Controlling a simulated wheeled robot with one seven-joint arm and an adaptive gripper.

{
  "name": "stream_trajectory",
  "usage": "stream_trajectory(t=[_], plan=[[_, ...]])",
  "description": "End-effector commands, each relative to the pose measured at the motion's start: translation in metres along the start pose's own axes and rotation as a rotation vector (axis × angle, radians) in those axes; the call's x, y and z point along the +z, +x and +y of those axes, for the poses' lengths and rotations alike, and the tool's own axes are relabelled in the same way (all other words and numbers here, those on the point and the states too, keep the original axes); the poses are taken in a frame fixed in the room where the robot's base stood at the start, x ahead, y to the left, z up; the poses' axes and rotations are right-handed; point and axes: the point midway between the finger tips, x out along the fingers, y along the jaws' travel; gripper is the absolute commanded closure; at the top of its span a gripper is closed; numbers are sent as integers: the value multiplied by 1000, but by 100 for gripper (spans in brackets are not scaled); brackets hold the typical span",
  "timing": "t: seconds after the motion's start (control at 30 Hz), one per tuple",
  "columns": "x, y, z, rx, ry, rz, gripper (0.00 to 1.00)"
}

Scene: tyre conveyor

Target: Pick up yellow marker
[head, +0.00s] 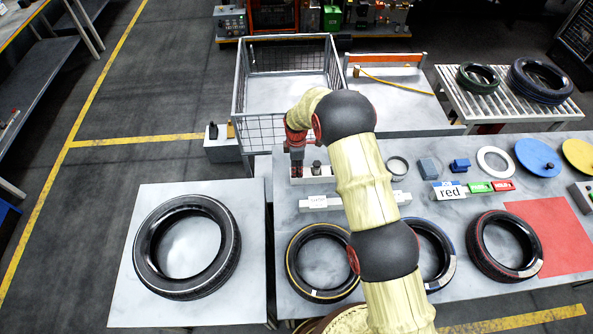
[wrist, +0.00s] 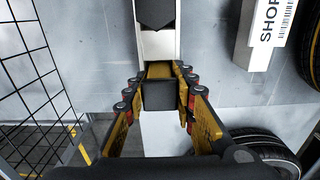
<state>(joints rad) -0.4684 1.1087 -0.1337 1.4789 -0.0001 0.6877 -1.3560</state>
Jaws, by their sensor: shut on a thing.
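The yellow marker (wrist: 160,70) shows between my fingertips in the wrist view, with a dark block-like end nearer the camera. My gripper (wrist: 160,88) is shut on it, one finger on each side. In the head view my gripper (head: 297,168) points down over the back left part of the grey table, at a small white holder (head: 324,179). The marker cannot be made out in the head view. I cannot tell whether it still touches the holder.
A dark item (head: 316,168) stands in the holder, right beside my gripper. A wire cage (head: 240,120) rises just behind and left. A white labelled block (head: 320,202) lies in front. Several tyres (head: 322,262) lie along the table front. A red mat (head: 545,235) lies at right.

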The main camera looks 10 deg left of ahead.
Motion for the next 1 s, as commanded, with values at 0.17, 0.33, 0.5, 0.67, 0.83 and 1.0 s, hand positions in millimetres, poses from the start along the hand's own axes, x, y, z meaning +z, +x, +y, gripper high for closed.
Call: stream_trajectory(t=[0.17,0.33,0.5,0.67,0.83,1.0], plan=[[0,0,0,1,0,0,100],[0,0,0,1,0,0,100],[0,-3,0,1,0,0,100],[0,-14,1,3,0,1,100],[1,-34,0,2,0,0,100],[10,-52,-13,1,1,0,100]])
